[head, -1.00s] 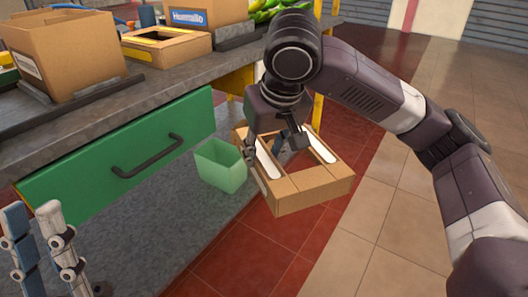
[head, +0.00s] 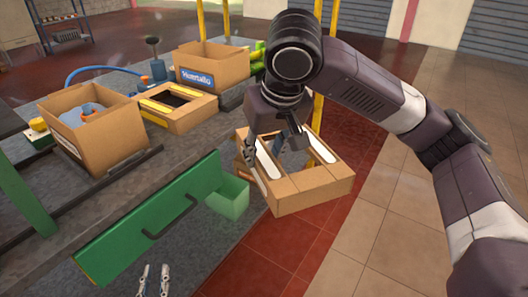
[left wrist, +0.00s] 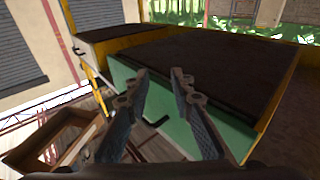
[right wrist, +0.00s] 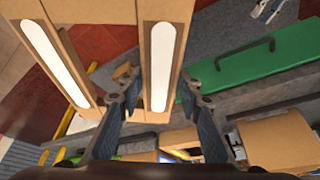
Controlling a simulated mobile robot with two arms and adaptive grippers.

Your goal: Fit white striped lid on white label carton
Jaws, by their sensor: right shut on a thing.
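The white striped lid (head: 312,190) is a brown cardboard frame with two white stripes. My right gripper (head: 277,150) is shut on one side bar of it and holds it in the air, right of the bench. In the right wrist view the fingers straddle the bar with a white stripe (right wrist: 160,65). The white label carton (head: 112,135) stands open-topped on the bench at the left, with bluish things inside; its white label (head: 67,147) shows on the left side. My left gripper (head: 153,282) is low at the bottom edge; in the left wrist view (left wrist: 159,75) it is open and empty.
A yellow striped lid (head: 178,120) lies on the bench between the white label carton and a blue label carton (head: 225,68). Red and beige floor is clear at right.

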